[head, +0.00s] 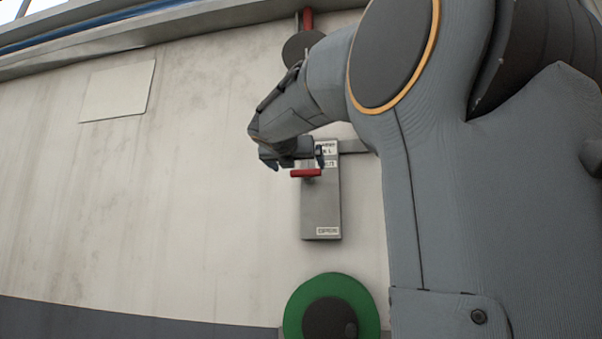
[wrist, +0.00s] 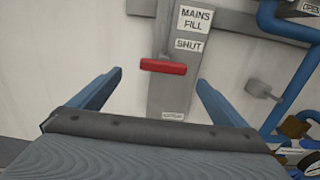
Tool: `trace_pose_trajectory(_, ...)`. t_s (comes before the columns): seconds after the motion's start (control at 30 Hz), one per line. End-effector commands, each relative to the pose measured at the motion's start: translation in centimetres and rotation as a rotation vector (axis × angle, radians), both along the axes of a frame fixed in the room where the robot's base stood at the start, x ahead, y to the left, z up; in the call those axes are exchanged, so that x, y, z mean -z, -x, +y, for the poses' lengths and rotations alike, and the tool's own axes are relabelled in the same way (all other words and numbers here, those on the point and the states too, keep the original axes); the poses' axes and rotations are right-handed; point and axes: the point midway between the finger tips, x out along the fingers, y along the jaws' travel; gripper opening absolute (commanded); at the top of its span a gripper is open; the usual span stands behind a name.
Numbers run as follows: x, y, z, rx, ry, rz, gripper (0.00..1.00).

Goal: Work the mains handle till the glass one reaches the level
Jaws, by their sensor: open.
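The mains handle is a short red bar (head: 306,173) on a grey upright plate (head: 321,205) on the pale wall. In the wrist view the red bar (wrist: 163,67) lies level, below labels reading MAINS FILL (wrist: 195,19) and SHUT (wrist: 188,45). My gripper (head: 294,158) is open at the plate's upper part. In the wrist view its two blue fingers (wrist: 159,79) are wide apart, with the bar showing between them. No grip on the bar shows; how far the fingertips are from it I cannot tell. I cannot make out a glass gauge in either view.
A green wheel (head: 295,310) with a dark hub is below the plate. The wall left of the plate is mostly bare.

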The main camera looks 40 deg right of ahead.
Motion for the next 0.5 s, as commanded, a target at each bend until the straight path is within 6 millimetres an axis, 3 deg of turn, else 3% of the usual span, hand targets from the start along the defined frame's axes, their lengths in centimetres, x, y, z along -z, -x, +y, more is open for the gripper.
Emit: trace_pose_trajectory(0.5, -0.5, -3.7, -5.9, 0.017, 0.012, 0.006, 0.97)
